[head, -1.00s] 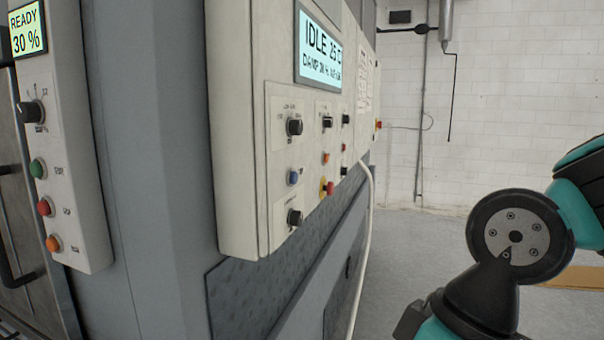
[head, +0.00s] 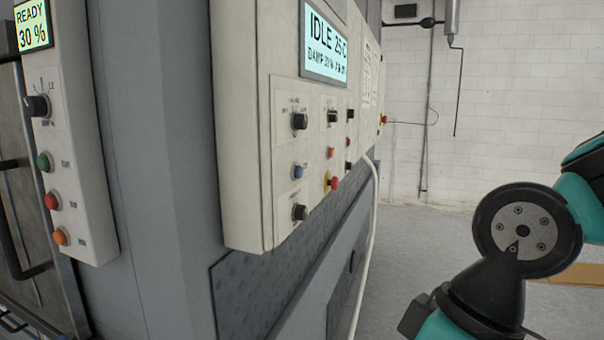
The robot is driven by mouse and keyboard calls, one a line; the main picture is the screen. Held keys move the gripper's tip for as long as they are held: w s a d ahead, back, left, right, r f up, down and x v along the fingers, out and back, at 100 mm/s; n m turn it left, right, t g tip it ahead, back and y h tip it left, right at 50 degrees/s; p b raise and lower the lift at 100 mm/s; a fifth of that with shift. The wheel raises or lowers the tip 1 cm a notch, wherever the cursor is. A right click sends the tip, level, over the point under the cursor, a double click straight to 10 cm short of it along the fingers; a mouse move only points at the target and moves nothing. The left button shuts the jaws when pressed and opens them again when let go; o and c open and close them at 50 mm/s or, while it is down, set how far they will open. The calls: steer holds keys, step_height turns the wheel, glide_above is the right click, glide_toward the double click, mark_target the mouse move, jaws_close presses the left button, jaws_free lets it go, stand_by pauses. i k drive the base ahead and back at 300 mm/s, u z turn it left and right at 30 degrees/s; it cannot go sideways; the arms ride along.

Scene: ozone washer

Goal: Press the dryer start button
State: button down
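A white control panel (head: 240,130) is on the grey machine, seen at a slant. Its screen (head: 326,45) reads IDLE 25 C with a line about damp below. The button labels are too small to read, so I cannot tell which one is the start button. My arm is folded at the right, well apart from the panel; my gripper is out of view.
At the left, a second panel (head: 88,160) has a READY 30 % screen (head: 32,25), a knob, and green (head: 44,161), red (head: 52,200) and orange (head: 60,236) buttons. A pale hose (head: 372,240) hangs beside the machine. Grey floor lies open to the right before a white brick wall (head: 505,100).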

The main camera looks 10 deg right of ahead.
mark_target(298, 172)
steer(key=k, duration=0.5)
steer(key=u, duration=1.35)
steer(key=i, duration=0.95)
steer(key=z, duration=2.3)
